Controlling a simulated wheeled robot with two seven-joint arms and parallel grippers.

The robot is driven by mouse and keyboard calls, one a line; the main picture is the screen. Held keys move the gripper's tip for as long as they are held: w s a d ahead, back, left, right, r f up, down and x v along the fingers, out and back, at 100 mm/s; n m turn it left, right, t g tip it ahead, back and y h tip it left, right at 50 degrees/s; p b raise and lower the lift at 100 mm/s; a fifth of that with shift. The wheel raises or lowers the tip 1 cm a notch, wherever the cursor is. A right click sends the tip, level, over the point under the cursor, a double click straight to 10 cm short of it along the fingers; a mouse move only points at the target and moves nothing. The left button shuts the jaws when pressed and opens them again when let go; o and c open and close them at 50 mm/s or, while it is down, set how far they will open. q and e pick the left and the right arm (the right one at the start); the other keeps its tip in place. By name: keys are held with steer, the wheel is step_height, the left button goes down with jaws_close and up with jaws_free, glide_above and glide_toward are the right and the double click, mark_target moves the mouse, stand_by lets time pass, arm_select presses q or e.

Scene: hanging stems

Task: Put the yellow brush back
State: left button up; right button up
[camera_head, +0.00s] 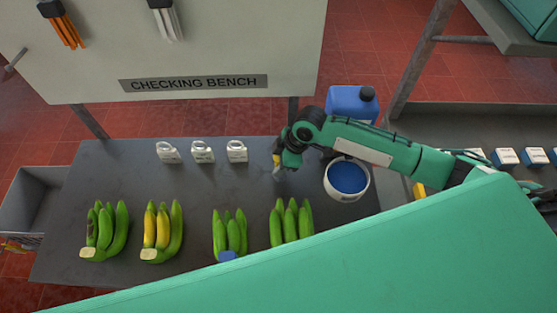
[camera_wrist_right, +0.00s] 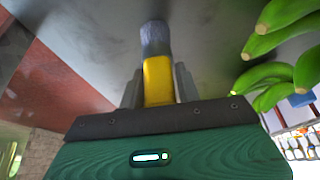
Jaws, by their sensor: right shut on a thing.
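The yellow brush (camera_wrist_right: 158,82) is between the fingers of my right gripper (camera_wrist_right: 157,88), its grey bristle end pointing away from the palm. In the head view my right gripper (camera_head: 281,168) is over the dark bench (camera_head: 190,195), left of the white tub. A little of the brush's yellow (camera_head: 276,160) shows there; the bristle end is small and hard to make out. Whether it touches the bench cannot be told. My left gripper is not in view.
A white tub (camera_head: 346,194) with blue contents and a blue jug (camera_head: 352,103) are near my right arm. Several banana bunches (camera_head: 163,228) line the bench front; three white tagged items (camera_head: 203,153) stand behind. Orange (camera_head: 65,32) and white (camera_head: 168,24) bristled items hang on the panel (camera_head: 240,40).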

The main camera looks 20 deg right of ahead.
steer(key=shift+f, duration=0.2)
steer(key=o, duration=1.1)
steer(key=shift+c, duration=0.2)
steer(key=shift+r, duration=0.1)
steer(key=b+v, duration=0.2)
steer(key=v, duration=1)
steer(key=shift+r+b, duration=0.15)
steer(key=shift+b, duration=0.2)
